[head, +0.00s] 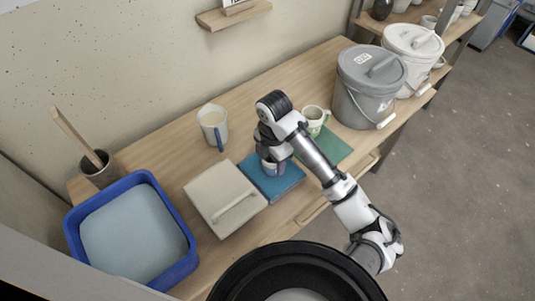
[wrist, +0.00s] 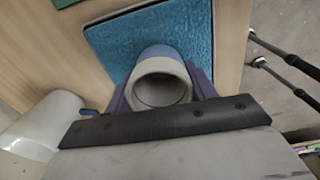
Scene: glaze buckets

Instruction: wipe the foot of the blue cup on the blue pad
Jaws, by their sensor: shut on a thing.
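The blue cup (head: 272,168) is in my gripper (head: 271,160), over the blue pad (head: 289,183) in the head view. In the wrist view the cup (wrist: 161,88) shows a pale rim, a hollow inside and a blue side between the purple fingers of my gripper (wrist: 161,92). The blue pad (wrist: 120,40) lies flat beyond it. The cup looks roughly upright, mouth toward the wrist camera. Its foot is hidden, and I cannot tell whether it touches the pad.
A green pad (head: 334,150) with a pale cup (head: 315,118) lies to the right. A white jug (head: 213,122) stands behind left. A pale slab with a handle (head: 212,190) and a blue basin (head: 182,262) are left. Lidded buckets (head: 366,92) stand at the right end.

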